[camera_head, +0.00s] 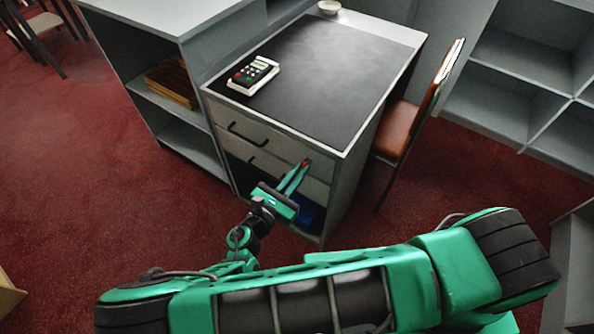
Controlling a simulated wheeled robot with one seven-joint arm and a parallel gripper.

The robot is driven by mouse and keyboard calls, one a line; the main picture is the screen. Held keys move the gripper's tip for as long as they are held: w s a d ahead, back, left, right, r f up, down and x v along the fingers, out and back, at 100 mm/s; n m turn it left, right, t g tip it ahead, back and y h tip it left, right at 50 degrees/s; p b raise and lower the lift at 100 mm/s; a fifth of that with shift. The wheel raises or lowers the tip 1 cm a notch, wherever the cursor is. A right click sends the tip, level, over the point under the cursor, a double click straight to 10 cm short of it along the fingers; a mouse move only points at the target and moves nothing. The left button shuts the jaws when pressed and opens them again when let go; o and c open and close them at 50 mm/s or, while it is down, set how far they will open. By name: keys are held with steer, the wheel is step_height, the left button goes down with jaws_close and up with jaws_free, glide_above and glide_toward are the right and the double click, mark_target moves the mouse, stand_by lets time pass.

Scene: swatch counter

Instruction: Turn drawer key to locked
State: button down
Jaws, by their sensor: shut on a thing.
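The drawer key (306,162) shows as a small red spot on the right side of the desk's upper drawer front. My gripper (303,167) reaches up to the drawer front and is shut on the key. The fingers hide most of the key, so I cannot tell which way it is turned. The upper drawer (270,139) has a dark bar handle (247,135) to the left of the key and looks closed. A second drawer with a handle (265,165) lies below it.
A card terminal (252,75) and a small bowl (329,7) stand on the dark desktop (335,60). A brown chair (412,122) stands against the desk's right side. Shelves flank the desk. A blue thing (308,214) sits low in the desk.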

steer(key=shift+w+r+n, duration=0.2)
steer(key=shift+r+n, duration=0.05)
steer(key=shift+n, duration=0.25)
steer(key=c, duration=1.9)
jaws_free()
steer(key=shift+c, duration=0.2)
steer(key=shift+o, duration=0.2)
steer(key=shift+f, duration=0.1)
steer(key=shift+s, duration=0.1)
